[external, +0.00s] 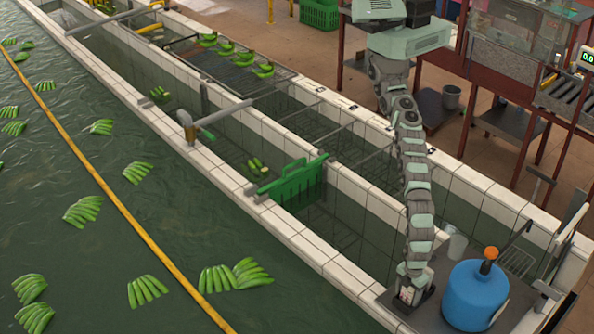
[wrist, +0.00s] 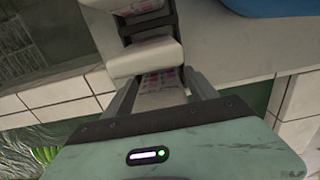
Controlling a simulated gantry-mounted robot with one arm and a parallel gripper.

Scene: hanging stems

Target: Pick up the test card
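A white card with pink-red print, which looks like the test card (wrist: 163,78), shows between the fingers of my gripper (wrist: 150,56) in the wrist view. More of the same print shows further out, past a pale rounded block that covers the middle. In the external view my gripper (external: 411,287) is low over the near end of the grey bench, with a small white and red patch of the card (external: 405,294) at its tip. The fingertips are partly hidden, so I cannot tell whether they are closed on the card.
A blue canister (external: 475,296) with an orange top stands close right of my gripper on the grey bench (external: 438,268). A pale cup (external: 457,246) stands behind. Tiled tank walls (external: 325,262) and a green slatted gate (external: 295,184) lie left. Green bananas (external: 235,274) float in the water.

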